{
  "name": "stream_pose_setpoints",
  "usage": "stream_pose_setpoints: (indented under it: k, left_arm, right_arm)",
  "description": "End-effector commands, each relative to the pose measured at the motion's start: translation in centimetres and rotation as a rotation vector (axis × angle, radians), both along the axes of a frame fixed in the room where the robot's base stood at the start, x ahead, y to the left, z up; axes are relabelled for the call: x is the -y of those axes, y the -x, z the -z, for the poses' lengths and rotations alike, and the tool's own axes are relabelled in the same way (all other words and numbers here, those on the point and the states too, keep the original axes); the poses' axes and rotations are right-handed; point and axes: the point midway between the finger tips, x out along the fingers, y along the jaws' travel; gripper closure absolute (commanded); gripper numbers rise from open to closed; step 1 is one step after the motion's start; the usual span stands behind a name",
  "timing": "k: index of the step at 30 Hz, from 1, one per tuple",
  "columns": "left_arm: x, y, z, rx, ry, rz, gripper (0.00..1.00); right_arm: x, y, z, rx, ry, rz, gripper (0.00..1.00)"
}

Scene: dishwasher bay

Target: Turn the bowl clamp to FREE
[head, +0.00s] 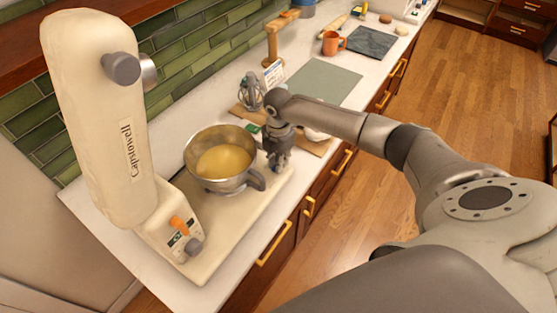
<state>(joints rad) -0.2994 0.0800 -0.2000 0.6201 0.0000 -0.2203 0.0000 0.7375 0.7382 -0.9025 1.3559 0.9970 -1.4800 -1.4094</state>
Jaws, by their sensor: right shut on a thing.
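A cream stand mixer (95,130) stands at the left of the counter. Its steel bowl (205,180) sits upright on the base and holds yellow batter (222,160). A grey handle (257,181) shows on the bowl's right side. An orange lever (179,225), perhaps the bowl clamp, sticks up beside small labels on the base; the labels are too small to read. My right gripper (277,164) points down just right of the bowl, close to the handle and away from the orange lever. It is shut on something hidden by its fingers. My left gripper is not in view.
A grey knob (193,246) is beside the orange lever. Behind the bowl are a wire whisk (252,92), a wooden stand (275,42) and a grey-green mat (322,80). An orange mug (332,43) and dark slab (372,42) are farther back. My right arm crosses the counter's front edge.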

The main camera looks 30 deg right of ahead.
Motion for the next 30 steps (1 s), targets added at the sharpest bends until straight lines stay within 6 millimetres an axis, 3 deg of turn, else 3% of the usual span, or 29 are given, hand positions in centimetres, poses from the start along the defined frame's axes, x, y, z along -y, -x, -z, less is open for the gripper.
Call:
stream_pose_setpoints:
  k: [9,25,26,30]
  left_arm:
    - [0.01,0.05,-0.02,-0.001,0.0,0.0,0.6]
    - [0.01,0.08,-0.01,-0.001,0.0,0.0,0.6]
    - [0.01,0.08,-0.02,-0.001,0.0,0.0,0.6]
    - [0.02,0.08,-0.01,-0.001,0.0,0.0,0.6]
  right_arm:
    - [0.01,-0.17,-0.21,0.005,-0.001,-0.111,1.0]
    - [0.01,-0.19,-0.24,0.006,-0.001,-0.131,1.0]
    - [0.01,-0.19,-0.24,0.006,-0.001,-0.131,0.83]
    - [0.01,-0.14,-0.18,0.004,-0.001,-0.131,0.65]
